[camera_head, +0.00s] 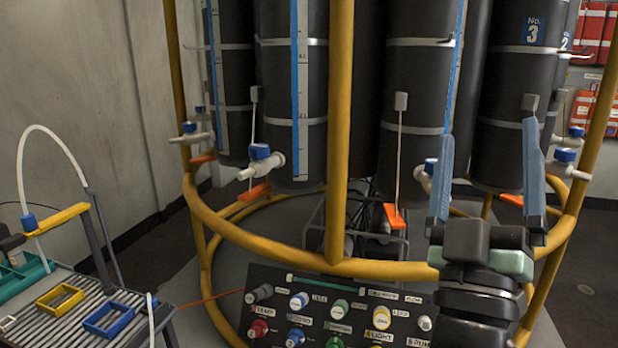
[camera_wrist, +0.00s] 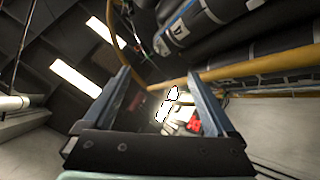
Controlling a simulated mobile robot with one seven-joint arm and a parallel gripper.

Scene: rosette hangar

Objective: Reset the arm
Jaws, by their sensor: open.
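My gripper (camera_head: 487,178) is at the right of the head view, pointing up with its two blue-grey fingers spread wide apart. It is open, and nothing shows between the fingers. It stands in front of the yellow tubular frame and the dark cylinders (camera_head: 412,90). In the wrist view my gripper (camera_wrist: 165,88) also shows both fingers apart. Behind them that view is tilted, with ceiling lights (camera_wrist: 75,78), dark cylinders and a yellow rail (camera_wrist: 250,66).
A yellow ring rail (camera_head: 270,247) circles the cylinders, which carry blue-capped valves (camera_head: 262,160). A control panel (camera_head: 330,310) with coloured knobs sits below, close to my arm. A slatted table (camera_head: 75,310) with small blue and yellow trays stands at the lower left.

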